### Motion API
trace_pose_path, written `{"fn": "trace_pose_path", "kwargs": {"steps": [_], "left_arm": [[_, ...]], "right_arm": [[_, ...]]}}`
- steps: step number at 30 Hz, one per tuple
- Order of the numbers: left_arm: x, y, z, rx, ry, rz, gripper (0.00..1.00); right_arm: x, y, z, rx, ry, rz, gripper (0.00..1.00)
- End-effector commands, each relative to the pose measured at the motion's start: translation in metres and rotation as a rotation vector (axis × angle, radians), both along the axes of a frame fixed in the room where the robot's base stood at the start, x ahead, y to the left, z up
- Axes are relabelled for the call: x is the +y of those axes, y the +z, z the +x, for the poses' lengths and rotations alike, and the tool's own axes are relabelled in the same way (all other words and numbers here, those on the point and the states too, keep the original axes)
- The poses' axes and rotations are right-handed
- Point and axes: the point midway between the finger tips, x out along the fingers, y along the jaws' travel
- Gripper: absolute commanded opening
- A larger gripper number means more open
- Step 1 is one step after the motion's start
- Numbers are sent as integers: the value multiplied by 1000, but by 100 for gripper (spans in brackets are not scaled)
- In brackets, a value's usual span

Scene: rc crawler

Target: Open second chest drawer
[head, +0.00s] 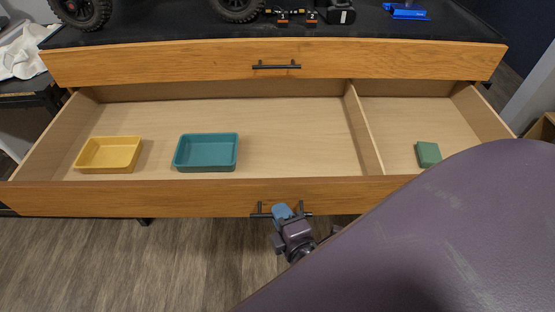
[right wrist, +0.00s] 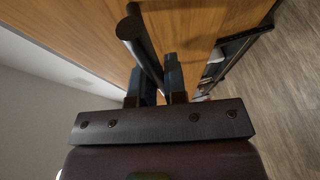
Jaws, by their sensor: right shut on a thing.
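The chest's second drawer (head: 100,198) is pulled far out, below the closed top drawer (head: 150,64). Its wooden front carries a black bar handle (head: 262,209) at the middle. My right gripper (head: 283,212) is shut on this handle. In the right wrist view the handle (right wrist: 139,42) runs between the two fingers (right wrist: 158,80), close to the wooden front (right wrist: 80,35). Inside the drawer are a yellow tray (head: 108,154), a teal tray (head: 206,152) and, right of a divider, a small green block (head: 428,154). My left gripper is not in view.
The top drawer has its own black handle (head: 276,66). The dark chest top (head: 180,28) bears wheels (head: 237,8), a black box (head: 341,12) and a blue part (head: 406,12). Wood floor (head: 130,265) is clear in front. My purple arm covers the lower right.

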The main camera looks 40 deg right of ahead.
Motion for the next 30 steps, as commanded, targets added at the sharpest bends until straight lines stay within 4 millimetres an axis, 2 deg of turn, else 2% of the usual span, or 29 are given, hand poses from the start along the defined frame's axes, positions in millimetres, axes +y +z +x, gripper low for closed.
{"fn": "trace_pose_path", "kwargs": {"steps": [14, 15, 19, 30], "left_arm": [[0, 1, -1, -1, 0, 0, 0], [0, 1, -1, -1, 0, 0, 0], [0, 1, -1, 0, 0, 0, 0], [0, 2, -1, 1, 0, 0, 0]], "right_arm": [[0, 0, -2, 1, 0, 0, 0], [0, 0, -2, 1, 0, 0, 16], [0, 0, -2, 0, 0, 0, 36], [0, 5, -1, -3, 0, -1, 37]]}}
